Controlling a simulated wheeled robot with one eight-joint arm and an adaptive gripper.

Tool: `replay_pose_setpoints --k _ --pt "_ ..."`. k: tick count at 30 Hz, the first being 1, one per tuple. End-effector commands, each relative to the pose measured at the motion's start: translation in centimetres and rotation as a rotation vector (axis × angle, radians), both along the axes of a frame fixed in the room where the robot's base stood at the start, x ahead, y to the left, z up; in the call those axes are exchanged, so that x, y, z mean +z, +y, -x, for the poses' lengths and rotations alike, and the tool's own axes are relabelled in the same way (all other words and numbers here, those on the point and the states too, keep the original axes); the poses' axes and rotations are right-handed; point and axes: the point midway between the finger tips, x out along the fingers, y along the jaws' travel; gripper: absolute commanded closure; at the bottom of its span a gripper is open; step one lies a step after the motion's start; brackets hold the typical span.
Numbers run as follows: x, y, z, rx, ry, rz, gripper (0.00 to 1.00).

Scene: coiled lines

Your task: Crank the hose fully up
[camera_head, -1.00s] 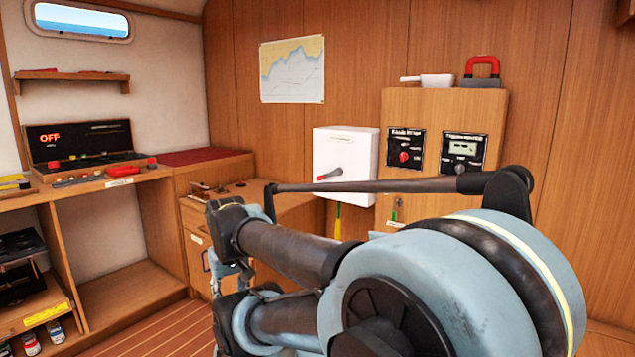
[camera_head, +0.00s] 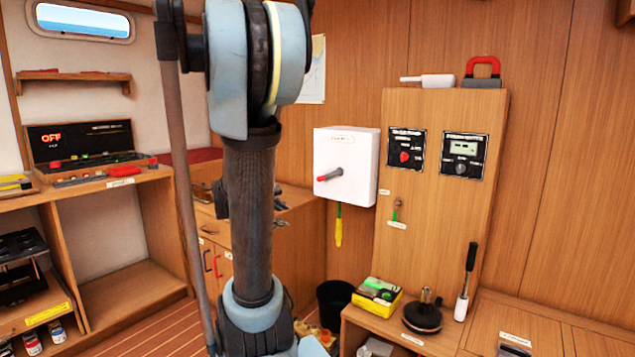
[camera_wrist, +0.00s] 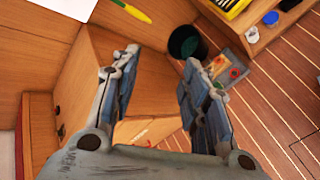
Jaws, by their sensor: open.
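A white wall box (camera_head: 345,165) with a crank handle (camera_head: 330,174), grey with a red grip pointing left, is on the wood wall in the head view. A yellow-green hose end (camera_head: 339,227) hangs below it. In the wrist view, the box's white edge (camera_wrist: 68,8) and the hose end (camera_wrist: 130,10) show at the upper left. My gripper (camera_wrist: 161,58) is open, with nothing between its fingers, and apart from the crank. In the head view my arm stands upright left of the box and mostly hides the gripper.
A black bucket (camera_head: 333,298) stands on the floor below the box. Right of it, a low bench carries a yellow-green box (camera_head: 377,295), a dark round winch (camera_head: 423,313) and an upright black-handled lever (camera_head: 467,282). A wooden panel (camera_head: 430,245) with dials adjoins the white box.

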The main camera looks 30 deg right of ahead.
Motion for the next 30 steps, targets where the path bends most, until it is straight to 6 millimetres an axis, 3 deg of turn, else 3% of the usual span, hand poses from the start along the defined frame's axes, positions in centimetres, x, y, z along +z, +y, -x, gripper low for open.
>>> replay_pose_setpoints --k 6,15,23,30 --pt "2.1 -4.7 -4.7 0.11 0.148 0.274 0.59" --pt "3.8 -10.0 -10.4 0.229 0.416 0.64 0.59" --pt "4.1 -12.5 -13.6 0.288 0.625 0.867 0.59" --pt "4.1 -13.5 -14.5 0.3 0.695 0.932 0.59"
